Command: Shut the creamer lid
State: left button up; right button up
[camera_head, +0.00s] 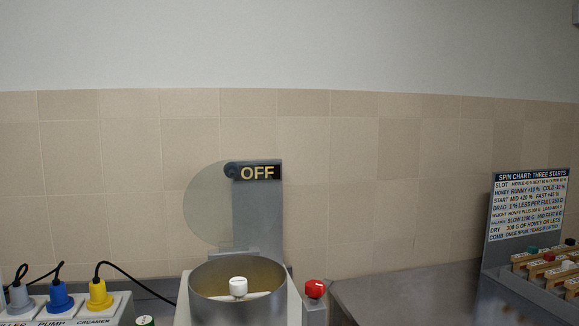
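The creamer looks to be the round metal drum (205,308) at the bottom centre, open at the top. Its lid (212,206) seems to be the round, see-through greenish disc standing upright behind the drum, tilted up and open. A grey bracket (246,225) behind the drum overlaps the disc's right side and bears an OFF sign (257,172). A white knob (238,286) on a pale bar shows at the drum's mouth. The lower part of the drum is cut off by the picture's edge. Neither of my grippers is in view.
A red knob (316,289) sits right of the drum. Grey, blue (60,297) and yellow plugs (99,294) stand in a labelled panel at left, the yellow above CREAMER. A spin chart board (529,205) and wooden rack (550,275) stand at right. The metal counter (410,290) between is clear.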

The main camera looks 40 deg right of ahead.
aim_at(230, 169)
jog(key=l, duration=0.55)
jog(key=k+l, duration=0.15)
jog(key=l, duration=1)
jog(key=k, duration=0.05)
